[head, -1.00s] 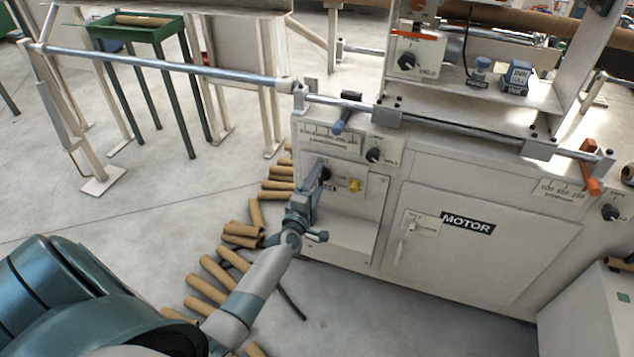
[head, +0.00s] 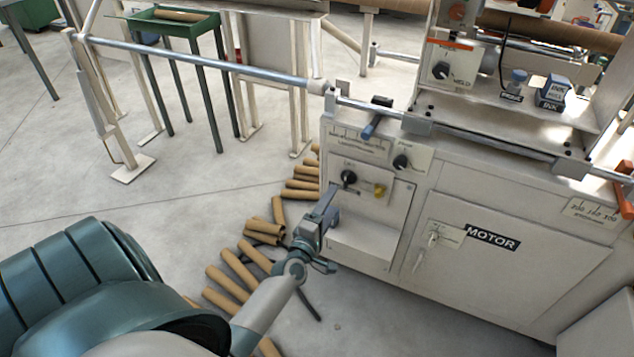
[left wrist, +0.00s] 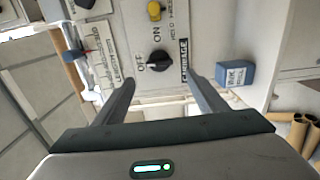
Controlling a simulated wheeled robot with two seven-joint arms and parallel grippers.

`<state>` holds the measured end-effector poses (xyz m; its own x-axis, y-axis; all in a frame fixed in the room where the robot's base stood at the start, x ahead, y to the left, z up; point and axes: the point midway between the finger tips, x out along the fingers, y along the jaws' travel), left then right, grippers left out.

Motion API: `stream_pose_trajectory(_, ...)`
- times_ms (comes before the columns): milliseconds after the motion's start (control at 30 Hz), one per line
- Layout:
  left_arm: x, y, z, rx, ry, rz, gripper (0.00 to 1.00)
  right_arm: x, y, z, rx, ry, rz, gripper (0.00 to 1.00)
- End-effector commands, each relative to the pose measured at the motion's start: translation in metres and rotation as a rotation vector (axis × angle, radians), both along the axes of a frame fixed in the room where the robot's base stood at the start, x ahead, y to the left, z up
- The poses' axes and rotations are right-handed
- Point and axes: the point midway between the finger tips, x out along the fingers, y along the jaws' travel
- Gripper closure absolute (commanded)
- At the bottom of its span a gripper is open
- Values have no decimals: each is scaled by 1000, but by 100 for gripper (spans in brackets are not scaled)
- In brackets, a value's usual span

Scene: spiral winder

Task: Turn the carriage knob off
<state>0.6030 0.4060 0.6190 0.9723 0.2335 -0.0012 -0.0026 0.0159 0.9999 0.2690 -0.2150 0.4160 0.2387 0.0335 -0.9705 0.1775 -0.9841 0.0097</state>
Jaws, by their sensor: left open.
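The carriage knob (head: 348,178) is a black rotary knob on the machine's front panel. In the left wrist view the knob (left wrist: 158,62) sits beside the CARRIAGE label, with OFF and ON printed around it. Its grip lies roughly crosswise in that picture; which mark it points to is hard to tell. My left gripper (head: 328,204) is in front of the panel, below and left of the knob. In the left wrist view its two fingers (left wrist: 162,83) are apart with nothing between them, and the knob lies beyond the tips. My right gripper is not in view.
A yellow knob (head: 380,190) sits beside the carriage knob, and another black knob (head: 401,162) is above right. Cardboard tubes (head: 262,231) lie on the floor left of the machine. A green table (head: 170,25) stands behind.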

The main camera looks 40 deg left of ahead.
Motion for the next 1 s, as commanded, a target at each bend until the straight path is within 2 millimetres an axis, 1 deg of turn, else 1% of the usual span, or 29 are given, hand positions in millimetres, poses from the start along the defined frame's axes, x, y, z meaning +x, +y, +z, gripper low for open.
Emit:
stream_pose_trajectory(33,-11,-3,-1,0,1,0,34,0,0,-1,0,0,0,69)
stream_pose_trajectory(200,-43,-10,-1,0,2,0,34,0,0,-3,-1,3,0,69)
stream_pose_trajectory(400,-69,-16,-1,0,1,0,34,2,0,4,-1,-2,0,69)
stream_pose_trajectory(600,-80,-19,0,0,0,1,34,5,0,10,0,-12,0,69)
stream_pose_trajectory(1000,-81,-19,0,0,0,0,34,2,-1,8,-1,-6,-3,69)
